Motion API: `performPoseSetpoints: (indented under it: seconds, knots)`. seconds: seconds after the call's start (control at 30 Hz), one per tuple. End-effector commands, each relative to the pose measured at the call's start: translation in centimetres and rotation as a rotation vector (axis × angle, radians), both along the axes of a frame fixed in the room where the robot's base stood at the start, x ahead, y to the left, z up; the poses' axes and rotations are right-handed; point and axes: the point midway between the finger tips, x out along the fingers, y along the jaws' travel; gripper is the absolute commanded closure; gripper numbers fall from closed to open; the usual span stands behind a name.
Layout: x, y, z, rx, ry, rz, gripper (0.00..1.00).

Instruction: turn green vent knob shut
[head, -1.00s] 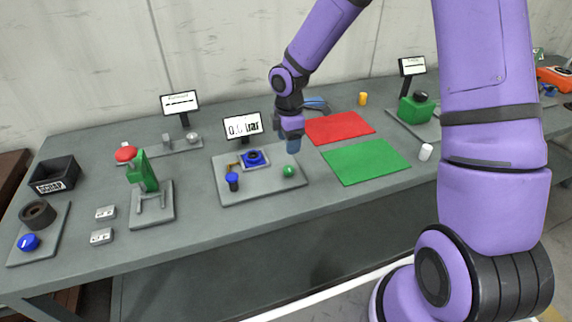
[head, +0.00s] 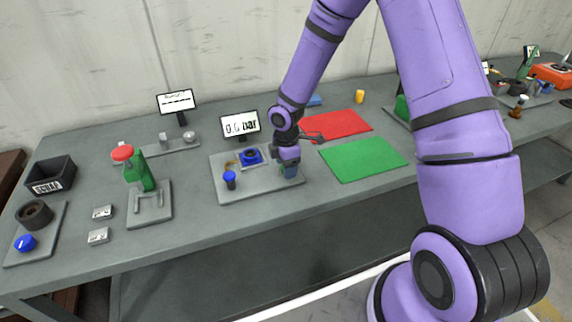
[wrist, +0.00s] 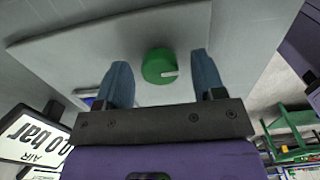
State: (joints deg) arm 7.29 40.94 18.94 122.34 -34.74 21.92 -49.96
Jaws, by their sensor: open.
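The green vent knob (wrist: 157,66) is round with a white pointer mark, on a grey plate (wrist: 95,55). In the wrist view it sits between the two blue fingers of my gripper (wrist: 160,78), which is open with a gap on both sides of the knob. In the head view my gripper (head: 290,172) is over the right part of the grey plate (head: 250,193), and it mostly hides the knob. The display (head: 240,125) behind the plate appears to read 0.0 bar; it also shows in the wrist view (wrist: 30,138).
On the same plate stand a blue-capped post (head: 230,180) and a blue round fitting (head: 251,156). A green mat (head: 365,158) and a red mat (head: 337,125) lie to the right. A green press with a red top (head: 135,165) stands to the left.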

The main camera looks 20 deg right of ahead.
Motion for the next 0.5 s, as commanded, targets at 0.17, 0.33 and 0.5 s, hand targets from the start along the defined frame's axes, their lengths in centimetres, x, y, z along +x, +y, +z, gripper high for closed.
performPoseSetpoints:
  seconds: [0.17, 0.33, 0.5]
  knots:
    - [0.01, 0.01, 0.03, 0.000, 0.000, 0.000, 0.65]
    - [0.00, 0.01, 0.04, 0.000, 0.000, 0.000, 0.86]
    - [0.01, 0.01, 0.05, 0.000, 0.000, -0.012, 0.86]
